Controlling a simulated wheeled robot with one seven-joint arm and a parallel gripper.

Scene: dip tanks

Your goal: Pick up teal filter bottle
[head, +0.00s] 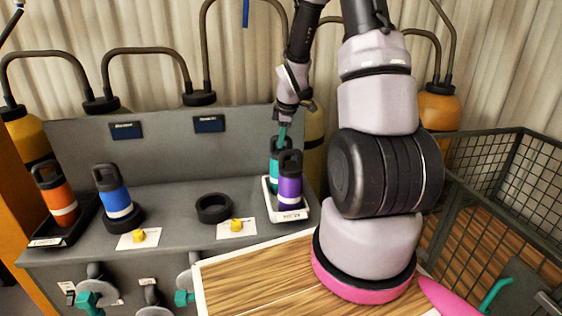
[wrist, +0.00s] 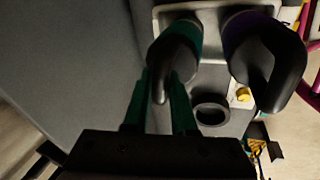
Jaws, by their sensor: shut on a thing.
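The teal filter bottle (head: 275,163) stands upright in a white tray (head: 292,215) at the right of the grey bench, behind a purple bottle (head: 290,192). The purple bottle hides part of it. My gripper (head: 283,136) is above the teal bottle, at its dark top. In the wrist view my green fingers (wrist: 172,100) are shut on the black handle (wrist: 175,55) of the teal bottle. The purple bottle's black handle (wrist: 272,60) is close beside it there. The bottle still appears to be in the tray; whether its base touches cannot be seen.
An orange bottle (head: 57,200) stands in a black tray (head: 72,230), and a blue bottle (head: 115,195) in a black ring. An empty black ring (head: 213,208) sits mid-bench. A wooden surface (head: 255,280) lies in front; a wire cage (head: 500,190) is at right.

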